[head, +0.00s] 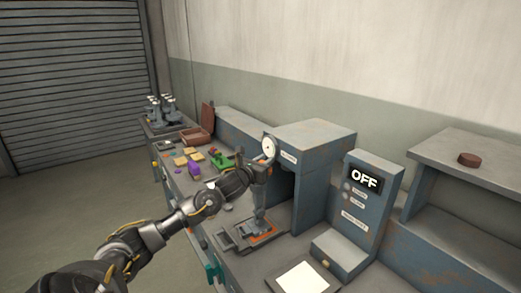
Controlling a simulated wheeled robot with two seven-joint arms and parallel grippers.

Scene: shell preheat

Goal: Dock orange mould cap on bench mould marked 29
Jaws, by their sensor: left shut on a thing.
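My left arm reaches in from the left over the bench. My left gripper (260,222) points down beside the blue-grey press housing and is shut on an orange piece (263,237), apparently the mould cap. The piece is low over the dark plates on the bench (233,236); whether it touches them I cannot tell. The gripper hides part of the cap and what lies under it. No mark 29 is readable. My right gripper is not in view.
A control box (362,200) reading OFF stands to the right, with a white sheet (302,278) in front. Purple (194,168) and green (219,159) pieces and a brown open box (195,136) sit farther left.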

